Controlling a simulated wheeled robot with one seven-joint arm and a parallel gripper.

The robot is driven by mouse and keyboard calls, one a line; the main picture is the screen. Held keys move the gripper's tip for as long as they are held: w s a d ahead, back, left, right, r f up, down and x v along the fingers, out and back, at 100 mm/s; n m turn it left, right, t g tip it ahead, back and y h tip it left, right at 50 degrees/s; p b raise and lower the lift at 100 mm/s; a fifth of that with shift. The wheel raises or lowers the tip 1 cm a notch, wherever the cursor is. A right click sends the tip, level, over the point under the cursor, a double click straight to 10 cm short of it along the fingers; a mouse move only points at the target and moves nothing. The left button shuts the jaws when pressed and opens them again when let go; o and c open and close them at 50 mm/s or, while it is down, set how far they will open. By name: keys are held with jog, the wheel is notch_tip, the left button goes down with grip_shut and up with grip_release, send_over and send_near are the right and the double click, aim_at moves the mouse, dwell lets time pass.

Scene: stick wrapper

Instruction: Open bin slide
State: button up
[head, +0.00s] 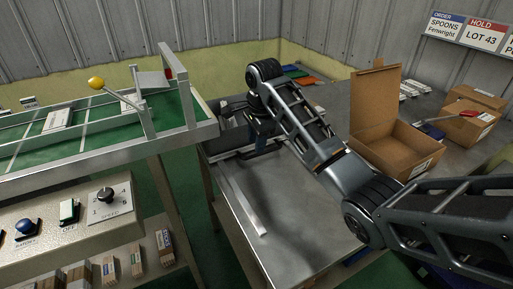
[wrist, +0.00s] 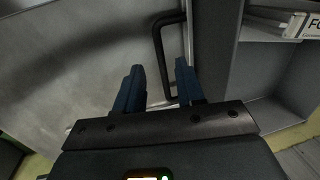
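A flat grey metal slide panel (wrist: 85,62) fills the left of the wrist view. A black U-shaped handle (wrist: 160,60) is fixed near its right edge. My gripper (wrist: 160,66) is open, with its two blue fingers apart and the handle's long bar showing between the tips. I cannot tell whether either finger touches the handle. In the head view my gripper (head: 260,147) points down at the far left part of the metal table, and the arm hides most of the handle area there.
A grey compartment (wrist: 270,75) with a partly seen label lies right of the panel. The metal table (head: 310,215) is mostly bare in front. An open cardboard box (head: 380,115) stands on the right. A green conveyor (head: 100,125) with metal rails is on the left, above a control box (head: 65,215).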

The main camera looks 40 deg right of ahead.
aim_at(255, 155)
jog(key=shift+w+d+f, duration=0.1)
jog(key=shift+w+f, duration=0.15)
jog(key=shift+f, duration=0.95)
jog(key=shift+w+f, duration=0.2)
jog(key=shift+f, duration=0.95)
grip_shut()
